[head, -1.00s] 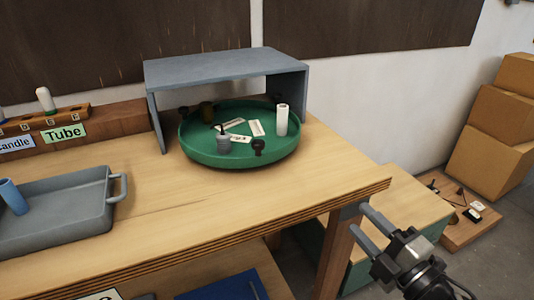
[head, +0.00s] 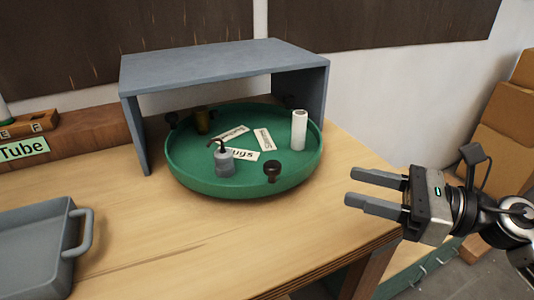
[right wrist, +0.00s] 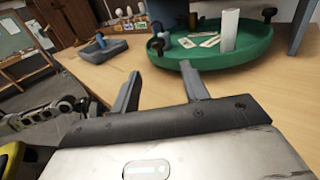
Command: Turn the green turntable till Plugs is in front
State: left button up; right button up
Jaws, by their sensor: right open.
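The green turntable (head: 220,188) is a round tray with a raised rim, partly under a grey shelf on the workbench. On it stand a white cylinder (head: 298,130), a grey bottle-like piece with a dark hooked top (head: 224,160), a dark knob (head: 272,171) and a brownish cylinder (head: 203,121). Several white labels lie on it; the front one (head: 244,155) reads "ugs", its start hidden by the grey piece. My right gripper (head: 352,187) is open and empty, right of the turntable and apart from it. The turntable also shows in the right wrist view (right wrist: 262,58).
The grey shelf (head: 222,62) covers the turntable's back, with side walls close to its rim. A grey tray (head: 35,245) with a handle sits at the left. Bare bench top lies before the turntable.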

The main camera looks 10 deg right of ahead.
jog(key=p, duration=0.2)
send_near(273, 164)
jog(key=shift+x, duration=0.8)
jog(key=p+x, duration=0.3)
jog(key=x, duration=0.4)
jog(key=shift+a, duration=0.1)
jog(key=shift+w+a+f+p, duration=0.25)
jog(key=shift+w+a+p, duration=0.15)
jog(key=shift+a, duration=0.1)
pick_arm(q)
jog(key=shift+s+a+r+m+g+y, duration=0.3)
jog(key=shift+s+a+r+g+y, duration=0.1)
jog(key=shift+s+r, duration=0.35)
